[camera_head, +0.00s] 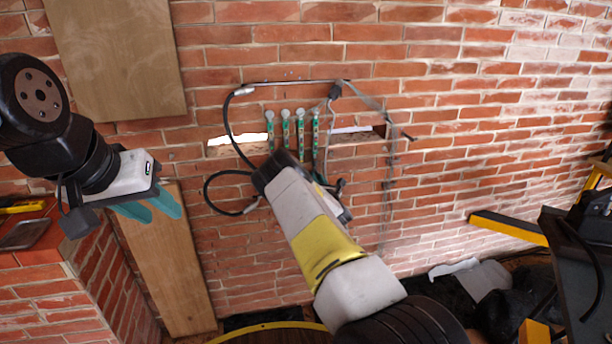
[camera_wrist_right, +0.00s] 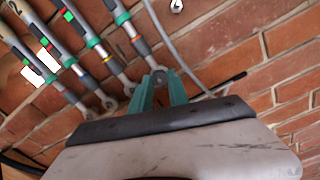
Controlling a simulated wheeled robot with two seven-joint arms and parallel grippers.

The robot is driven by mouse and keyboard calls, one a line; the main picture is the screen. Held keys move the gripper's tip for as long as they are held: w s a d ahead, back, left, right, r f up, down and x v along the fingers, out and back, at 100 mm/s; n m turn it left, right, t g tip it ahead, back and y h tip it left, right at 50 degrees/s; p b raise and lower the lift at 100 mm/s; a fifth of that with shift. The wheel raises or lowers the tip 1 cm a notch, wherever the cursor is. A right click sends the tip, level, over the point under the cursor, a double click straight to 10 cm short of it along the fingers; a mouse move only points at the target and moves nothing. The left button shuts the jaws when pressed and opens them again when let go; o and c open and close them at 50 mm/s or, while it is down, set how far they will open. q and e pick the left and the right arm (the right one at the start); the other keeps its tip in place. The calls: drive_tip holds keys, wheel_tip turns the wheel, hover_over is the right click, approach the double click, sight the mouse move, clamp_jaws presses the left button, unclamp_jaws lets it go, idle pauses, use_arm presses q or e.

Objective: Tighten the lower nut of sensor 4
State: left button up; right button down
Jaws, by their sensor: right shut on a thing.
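Several slim sensors stand side by side on the brick wall. The rightmost one, which I take as sensor 4 (camera_head: 315,135), also shows in the right wrist view (camera_wrist_right: 128,28). Its lower end, with the lower nut (camera_wrist_right: 158,73), sits between the teal fingertips of my right gripper (camera_wrist_right: 160,88), which is shut on it.
A black cable (camera_head: 229,130) loops left of the sensors, and a grey conduit (camera_head: 389,190) runs down at their right. Wooden boards (camera_head: 118,60) are at the left. A yellow-black bar (camera_head: 505,228) and dark clutter lie at the lower right.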

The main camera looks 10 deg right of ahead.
drive_tip(key=m, duration=1.3)
drive_tip(key=shift+d+m, duration=0.1)
drive_tip(key=shift+m, duration=0.3)
drive_tip(key=m, duration=3.4)
drive_tip(key=shift+s+f, duration=0.1)
drive_tip(key=shift+f, duration=0.15)
